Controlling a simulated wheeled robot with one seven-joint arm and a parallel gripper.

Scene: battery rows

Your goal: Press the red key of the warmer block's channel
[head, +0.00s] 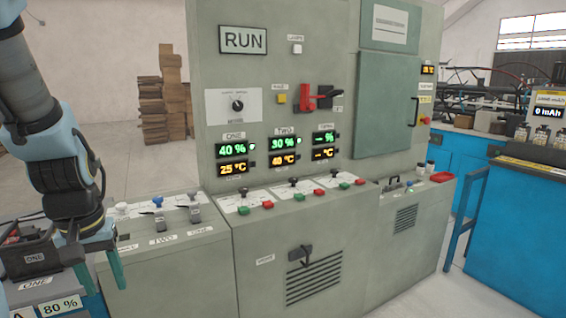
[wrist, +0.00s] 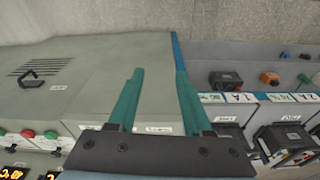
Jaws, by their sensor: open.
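On the grey console, the display for channel ONE (head: 233,168) reads 40 % and 25 °C. The display for channel TWO (head: 284,159) reads 30 % and 40 °C, the warmer. A third display (head: 324,154) shows only dashes. The red key below TWO (head: 319,193) sits beside a green key (head: 299,197). The red key below ONE (head: 268,204) is to its left, and a third red key (head: 359,182) to its right. My gripper (head: 98,275) is open and empty at the far left, away from the keys; its teal fingers also show in the wrist view (wrist: 158,76).
Black-knobbed levers (head: 293,182) stand behind the keys. A lower bench (head: 165,245) with several levers lies between my gripper and the console. A block labelled ONE (head: 35,257) is close to my gripper. A red-handled switch (head: 312,100) projects from the panel.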

